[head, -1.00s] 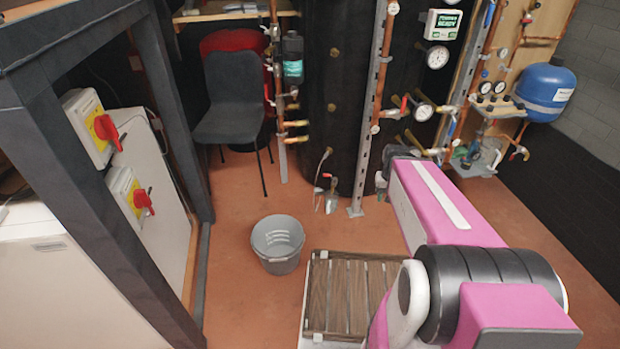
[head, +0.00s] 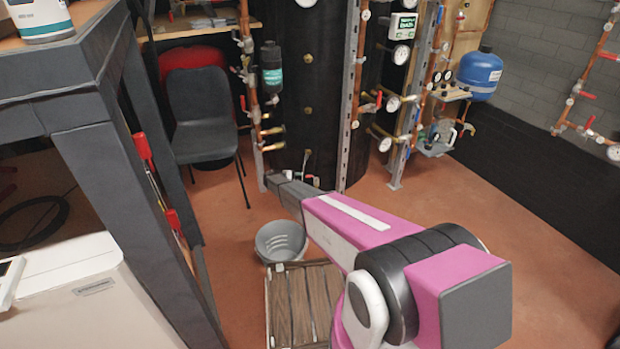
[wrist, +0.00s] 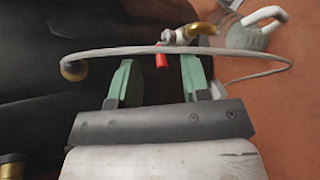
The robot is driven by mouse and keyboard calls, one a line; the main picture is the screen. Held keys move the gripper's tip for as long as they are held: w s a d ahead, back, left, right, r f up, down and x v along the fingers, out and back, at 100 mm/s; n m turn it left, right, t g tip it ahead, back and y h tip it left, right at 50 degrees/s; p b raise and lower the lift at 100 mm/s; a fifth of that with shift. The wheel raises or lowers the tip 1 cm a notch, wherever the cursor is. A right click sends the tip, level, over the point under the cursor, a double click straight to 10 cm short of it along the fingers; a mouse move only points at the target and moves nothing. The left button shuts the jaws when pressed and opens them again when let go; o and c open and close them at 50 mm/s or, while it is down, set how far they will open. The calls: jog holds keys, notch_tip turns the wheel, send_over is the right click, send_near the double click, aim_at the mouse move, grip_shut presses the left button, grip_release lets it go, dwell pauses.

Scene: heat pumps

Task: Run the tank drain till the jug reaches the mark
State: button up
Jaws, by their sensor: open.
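The black tank (head: 308,112) stands at the back in the head view. In the wrist view, my gripper (wrist: 157,62) is open, with two green fingers apart. A small red lever (wrist: 161,61) shows between the fingertips, below a metal drain valve (wrist: 180,37); I cannot tell whether either finger touches it. A pale thin hose (wrist: 110,53) arcs across the view in front of the tank. The clear jug (wrist: 243,36), with a white handle, sits on the floor at the top right. Its mark and water level are not readable. My arm hides the jug in the head view.
A grey bucket (head: 281,243) stands on the floor beside my arm, behind a slatted wooden pallet (head: 299,305). A dark chair (head: 205,125) is left of the tank. A dark bench frame (head: 75,90) fills the left. Open floor (head: 540,265) lies at the right.

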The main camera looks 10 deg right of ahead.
aim_at(310, 176)
jog(key=w+a+f+n+t+h, duration=0.1)
jog(key=w+a+f, duration=0.1)
jog(key=w+f, duration=0.15)
jog(key=x, duration=1)
jog(key=shift+w+r, duration=0.35)
jog(key=shift+d, duration=0.1)
jog(key=shift+w, duration=0.1)
grip_shut()
